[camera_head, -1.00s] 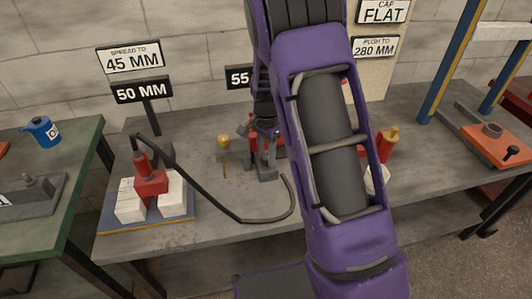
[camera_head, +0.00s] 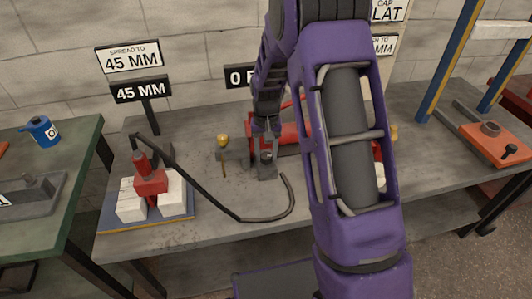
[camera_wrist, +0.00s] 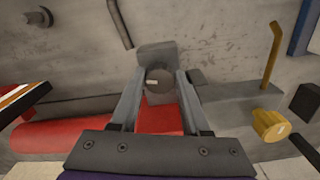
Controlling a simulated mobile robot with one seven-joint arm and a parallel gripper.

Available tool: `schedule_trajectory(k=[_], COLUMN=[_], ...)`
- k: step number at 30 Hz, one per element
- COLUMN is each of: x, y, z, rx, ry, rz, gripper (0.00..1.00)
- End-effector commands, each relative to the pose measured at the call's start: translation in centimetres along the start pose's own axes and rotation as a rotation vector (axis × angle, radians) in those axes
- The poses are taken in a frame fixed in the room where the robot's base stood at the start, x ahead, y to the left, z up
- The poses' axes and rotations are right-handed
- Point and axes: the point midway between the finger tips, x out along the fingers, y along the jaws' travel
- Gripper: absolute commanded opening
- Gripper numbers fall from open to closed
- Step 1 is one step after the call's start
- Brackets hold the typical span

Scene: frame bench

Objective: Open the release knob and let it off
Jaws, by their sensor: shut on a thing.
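The release knob (camera_wrist: 158,80) is a dark round knob with a pale mark, in front of a grey block. In the wrist view my gripper (camera_wrist: 160,84) has one finger on each side of it and is shut on it. In the head view my gripper (camera_head: 266,142) reaches down to the pump's grey end block (camera_head: 266,172); the knob is hard to make out there. The red pump body (camera_head: 290,133) lies behind, partly hidden by my arm. The red spreader (camera_head: 151,181) stands between two white blocks (camera_head: 132,206) on a blue plate.
A black hose (camera_head: 215,197) loops across the bench from spreader towards pump. A yellow knob (camera_head: 222,140) is left of my gripper. A sign (camera_head: 133,57) reads "SPREAD TO 45 MM"; the readout (camera_head: 140,90) below shows "45 MM". Another readout (camera_head: 239,76) starts with "0".

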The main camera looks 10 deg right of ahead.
Motion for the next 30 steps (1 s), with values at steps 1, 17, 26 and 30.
schedule_trajectory(k=[1,17,26,30], x=[-0.1,-0.09,-0.09,-0.06], y=[0.02,0.06,0.05,0.05], z=[-0.06,-0.07,-0.08,-0.05], rx=[-0.023,-0.117,-0.116,-0.115], ry=[0.001,0.002,0.002,0.001], rz=[-0.001,0.0,0.0,0.0], gripper=[0.0,0.0,0.57,0.76])
